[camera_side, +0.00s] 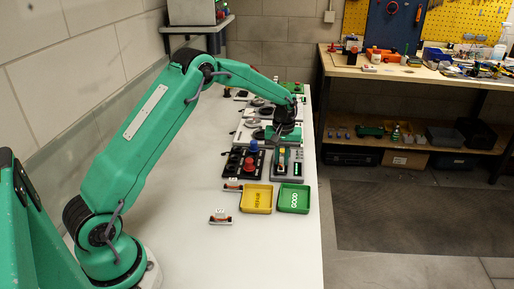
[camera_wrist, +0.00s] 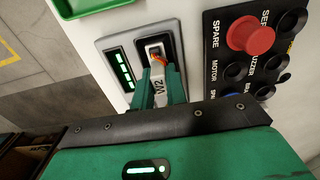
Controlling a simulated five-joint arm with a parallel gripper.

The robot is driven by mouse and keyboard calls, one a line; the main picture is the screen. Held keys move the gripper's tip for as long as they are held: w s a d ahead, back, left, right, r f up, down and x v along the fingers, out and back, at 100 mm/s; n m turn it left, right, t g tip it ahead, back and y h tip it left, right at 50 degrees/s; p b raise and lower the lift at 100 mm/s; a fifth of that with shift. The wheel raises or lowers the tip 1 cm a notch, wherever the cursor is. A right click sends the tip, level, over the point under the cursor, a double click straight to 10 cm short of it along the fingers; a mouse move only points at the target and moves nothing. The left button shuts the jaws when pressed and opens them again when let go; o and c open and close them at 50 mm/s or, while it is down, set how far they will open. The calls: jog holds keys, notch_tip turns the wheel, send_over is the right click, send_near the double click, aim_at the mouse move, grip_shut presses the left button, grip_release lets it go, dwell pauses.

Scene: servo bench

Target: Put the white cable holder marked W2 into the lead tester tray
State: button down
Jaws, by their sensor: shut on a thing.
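My gripper (camera_wrist: 160,82) is shut on the white cable holder marked W2 (camera_wrist: 158,88), which sits between its two green fingers. An orange lead end (camera_wrist: 159,62) shows at the holder's far end. The grey lead tester (camera_wrist: 108,46) lies beneath, with a lit green bar display left of its dark-framed tray (camera_wrist: 154,45). The holder's front end overlaps the tray in this view; I cannot tell whether it touches it.
A black switch panel (camera_side: 232,165) with a red button stands close left of the tester. A yellow REPAIR tray (camera_side: 257,187) and a green GOOD tray (camera_side: 293,187) lie in front. Another small white holder (camera_side: 220,221) lies on the bench. The front of the bench is clear.

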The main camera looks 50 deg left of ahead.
jog(key=shift+f, duration=0.15)
jog(key=c, duration=1.3)
grip_release()
jog(key=shift+c, duration=0.2)
jog(key=shift+r, duration=0.2)
jog(key=shift+r, duration=2.35)
jog(key=shift+r, duration=0.1)
jog(key=shift+r, duration=1.9)
